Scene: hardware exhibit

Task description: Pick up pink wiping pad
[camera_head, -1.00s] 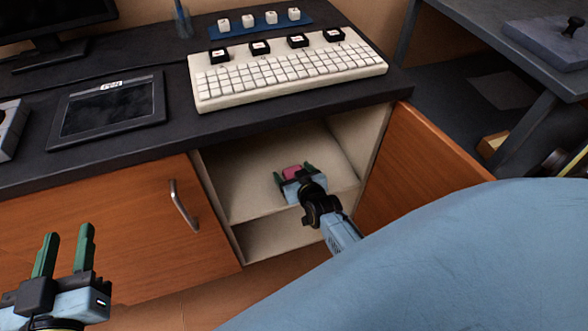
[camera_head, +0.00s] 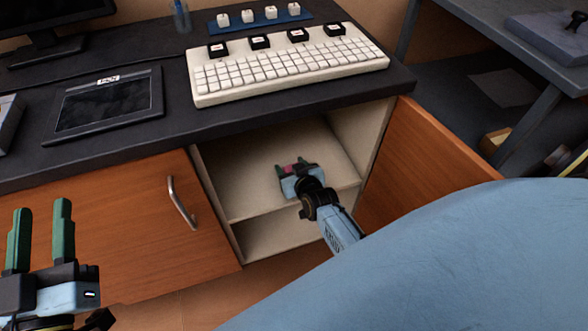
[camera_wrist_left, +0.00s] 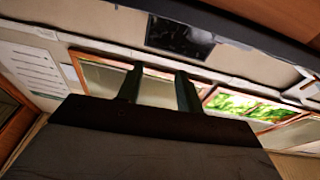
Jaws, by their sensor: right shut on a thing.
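The pink wiping pad (camera_head: 291,168) is inside the open cabinet, above its upper shelf, and only a small pink part shows. My right gripper (camera_head: 296,168) is shut on the pad, with its fingers on either side of it. Whether the pad still touches the shelf I cannot tell. My left gripper (camera_head: 40,232) is open and empty at the lower left, in front of the closed cabinet door. Its two fingers also show in the left wrist view (camera_wrist_left: 159,85), with nothing between them.
The open cabinet door (camera_head: 425,165) stands right of my right arm. A closed door (camera_head: 100,230) with a metal handle (camera_head: 181,203) is on the left. The dark desk top (camera_head: 180,125) above carries a white keyboard (camera_head: 290,72) and a tablet (camera_head: 105,102).

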